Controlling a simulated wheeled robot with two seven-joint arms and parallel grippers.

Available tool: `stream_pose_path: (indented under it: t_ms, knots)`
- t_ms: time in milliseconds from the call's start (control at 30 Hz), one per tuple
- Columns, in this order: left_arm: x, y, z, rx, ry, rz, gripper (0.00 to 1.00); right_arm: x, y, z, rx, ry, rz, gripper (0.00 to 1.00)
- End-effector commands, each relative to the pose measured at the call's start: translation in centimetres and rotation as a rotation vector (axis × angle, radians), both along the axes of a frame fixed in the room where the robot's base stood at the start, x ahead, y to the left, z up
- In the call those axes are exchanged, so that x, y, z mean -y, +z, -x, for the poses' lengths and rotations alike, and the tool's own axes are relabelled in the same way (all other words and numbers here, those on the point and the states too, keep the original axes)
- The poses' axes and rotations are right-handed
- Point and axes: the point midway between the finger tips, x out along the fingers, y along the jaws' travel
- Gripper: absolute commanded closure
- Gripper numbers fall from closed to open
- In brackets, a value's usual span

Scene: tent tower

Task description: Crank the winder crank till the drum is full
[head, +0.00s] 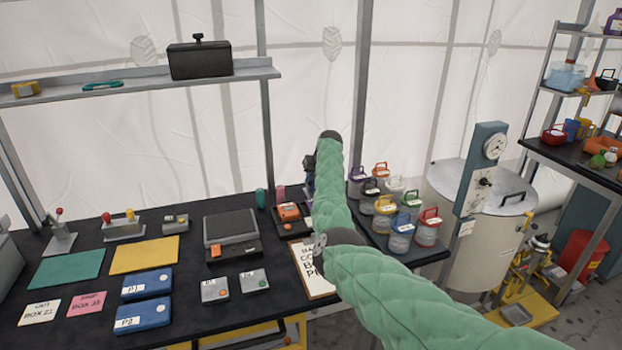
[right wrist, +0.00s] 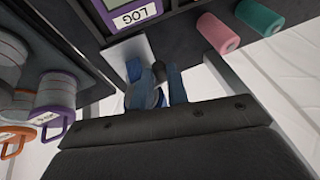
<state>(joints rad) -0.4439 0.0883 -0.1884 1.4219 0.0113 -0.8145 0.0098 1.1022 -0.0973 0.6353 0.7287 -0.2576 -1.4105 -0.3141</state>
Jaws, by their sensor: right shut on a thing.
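The winder (right wrist: 146,92) is a small blue device on a pale base plate, partly covered in the right wrist view by the dark housing of my right gripper. A small dark knob (right wrist: 158,71) shows beside it. In the head view my green-sleeved right arm hides most of the winder. My right gripper (head: 309,166) is at the back edge of the bench, shut on the winder crank. Its fingertips and the exact grip are hidden. How full the drum is cannot be seen. My left gripper is not in view.
Several lidded jars (head: 401,232) stand close to the right of my arm. Pink (right wrist: 219,33) and teal (right wrist: 260,18) rolls are near the winder. A clipboard (head: 312,272), a scale (head: 231,228) and blue boxes (head: 147,284) lie on the black bench. A metal drum vessel (head: 470,225) stands right.

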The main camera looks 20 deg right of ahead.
Motion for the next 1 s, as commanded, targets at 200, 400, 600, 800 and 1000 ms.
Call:
stream_pose_path:
  t_ms: [200,400,600,800,1000]
  knots:
    - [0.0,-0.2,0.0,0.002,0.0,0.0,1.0,0.6,0.5,0.0,-0.008,0.0,-0.205,1.0]
    - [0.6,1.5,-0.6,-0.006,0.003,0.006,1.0,1.1,0.7,0.0,-0.013,-0.001,-0.395,1.0]
    - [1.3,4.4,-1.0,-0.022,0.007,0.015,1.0,1.5,1.0,-0.1,-0.019,0.001,-0.546,1.0]
    - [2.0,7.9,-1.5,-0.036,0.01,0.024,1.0,1.9,1.1,-0.1,-0.023,-0.001,-0.662,1.0]
    - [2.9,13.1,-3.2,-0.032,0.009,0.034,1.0,2.2,1.3,-0.1,-0.025,-0.001,-0.763,1.0]
